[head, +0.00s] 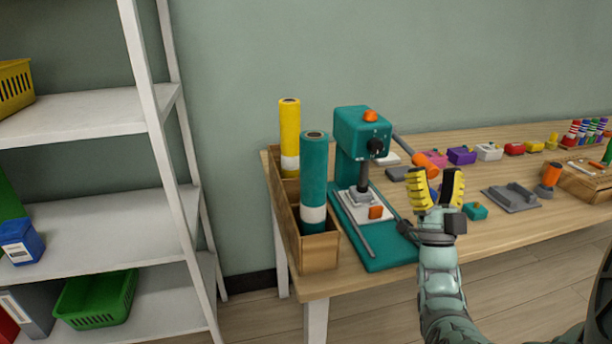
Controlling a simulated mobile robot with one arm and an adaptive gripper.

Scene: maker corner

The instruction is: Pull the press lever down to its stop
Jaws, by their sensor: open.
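The teal press (348,140) stands near the left end of the wooden table, with an orange cap on top and a black hub on its side. Its lever (405,146) is a grey rod that slopes down to the right from the hub and ends in an orange grip (428,163). The press ram hangs over a white plate (362,204) on the teal base. My gripper (436,178), with yellow pads, is open and empty, fingers pointing up. In the picture it sits just below the orange grip and partly covers it. I cannot tell whether they touch.
A wooden box (318,250) with a yellow roll (289,135) and a teal roll (314,170) stands left of the press. Small coloured blocks line the table's back. A grey fixture (512,198) lies to the right. A white shelf (100,215) stands at the left.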

